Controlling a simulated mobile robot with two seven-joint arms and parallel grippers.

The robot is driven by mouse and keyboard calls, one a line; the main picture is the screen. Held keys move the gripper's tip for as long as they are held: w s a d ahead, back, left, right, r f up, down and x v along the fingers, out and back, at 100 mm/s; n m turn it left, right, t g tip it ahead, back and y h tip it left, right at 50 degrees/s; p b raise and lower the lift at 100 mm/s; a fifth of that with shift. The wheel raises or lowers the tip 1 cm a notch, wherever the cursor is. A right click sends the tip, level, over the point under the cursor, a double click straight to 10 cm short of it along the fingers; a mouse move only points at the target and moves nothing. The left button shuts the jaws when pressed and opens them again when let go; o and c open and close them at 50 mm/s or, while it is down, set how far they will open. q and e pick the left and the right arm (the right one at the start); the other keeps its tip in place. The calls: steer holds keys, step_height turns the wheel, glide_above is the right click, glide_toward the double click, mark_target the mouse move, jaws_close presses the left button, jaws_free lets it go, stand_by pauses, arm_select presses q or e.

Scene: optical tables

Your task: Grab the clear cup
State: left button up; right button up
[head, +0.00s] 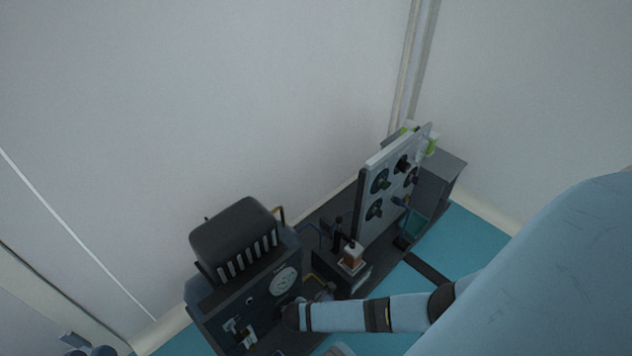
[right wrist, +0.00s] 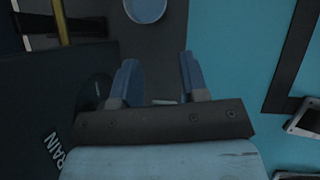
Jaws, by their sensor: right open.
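A round, pale-rimmed cup (right wrist: 145,9) shows at the top edge of the right wrist view, partly cut off. Its inside looks bluish, and it seems to be the clear cup. My right gripper (right wrist: 157,70) is open, with its two blue fingers apart and nothing between them. The cup is ahead of the fingertips, apart from them. In the head view my right arm reaches in from the right to the dark machine, and its fingers cannot be made out there. My left gripper (head: 82,344) is partly in view at the bottom left; its jaw state is unclear. I cannot pick out the cup in the head view.
A dark machine (head: 264,297) with a round dial stands beside my right arm. Its dark side with white lettering (right wrist: 58,152) is close left of the right gripper. An upright panel (head: 374,215) with round knobs and a small box (head: 351,256) stand farther right. Blue floor (head: 465,245) is open.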

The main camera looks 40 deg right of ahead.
steer(key=shift+h, duration=0.3)
steer(key=b+x, duration=0.3)
steer(key=x, duration=0.1)
steer(key=b+x, duration=0.2)
steer(key=x, duration=0.3)
steer(key=b+x, duration=0.3)
steer(key=x, duration=0.2)
steer(key=shift+s+d+b, duration=0.25)
steer(key=shift+d+b, duration=0.1)
steer(key=shift+d, duration=0.15)
steer(key=shift+w+d+f, duration=0.1)
steer(key=shift+d+f, duration=0.15)
steer(key=shift+f, duration=0.05)
arm_select(q)
steer(key=w+f+m, duration=0.1)
steer(key=w+a+f+m, duration=0.1)
steer(key=m, duration=0.1)
steer(key=w+f+m+h, duration=0.1)
steer(key=shift+a+f+m+t, duration=0.15)
steer(key=shift+a+m+t, duration=0.1)
steer(key=shift+m+t, duration=0.05)
arm_select(e)
steer(key=shift+r, duration=0.1)
jaws_close()
